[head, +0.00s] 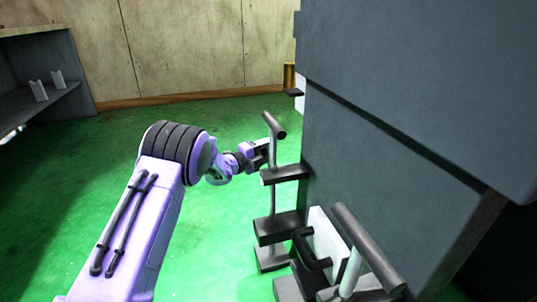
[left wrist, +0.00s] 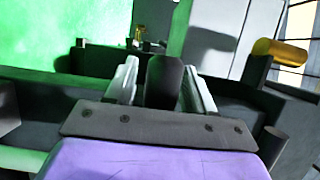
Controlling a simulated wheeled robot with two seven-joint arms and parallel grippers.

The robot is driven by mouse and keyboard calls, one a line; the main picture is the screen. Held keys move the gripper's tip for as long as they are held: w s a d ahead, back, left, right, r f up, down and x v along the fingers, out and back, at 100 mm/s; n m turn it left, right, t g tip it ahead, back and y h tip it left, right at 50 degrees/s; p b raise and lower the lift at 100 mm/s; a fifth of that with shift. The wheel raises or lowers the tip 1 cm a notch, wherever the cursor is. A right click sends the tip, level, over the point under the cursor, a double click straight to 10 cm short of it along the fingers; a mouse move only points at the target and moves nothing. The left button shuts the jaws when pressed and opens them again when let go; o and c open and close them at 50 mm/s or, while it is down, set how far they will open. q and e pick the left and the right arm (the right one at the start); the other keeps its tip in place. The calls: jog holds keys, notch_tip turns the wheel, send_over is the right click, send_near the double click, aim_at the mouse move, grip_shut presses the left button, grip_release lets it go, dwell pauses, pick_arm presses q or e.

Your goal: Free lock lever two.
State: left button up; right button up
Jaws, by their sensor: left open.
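Two lock levers stand along the side of the grey machine. The far lever (head: 274,125) has a dark round grip on a light rod. The near lever (head: 366,248) has a similar grip, low at the front. No label shows which is lever two. My left gripper (head: 262,149) is at the far lever, just below its grip. In the left wrist view my left gripper (left wrist: 162,72) is open, with a dark rounded bar (left wrist: 164,82) between its fingers. Contact with the fingers cannot be told. My right gripper is not in view.
The grey machine body (head: 400,130) fills the right side. Dark brackets (head: 278,226) stick out below the far lever. A brass cylinder (head: 289,76) is behind, near the wooden wall. A shelf (head: 45,100) stands at far left. The green floor (head: 80,190) between is clear.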

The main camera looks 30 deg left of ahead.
pick_arm(q)
grip_shut()
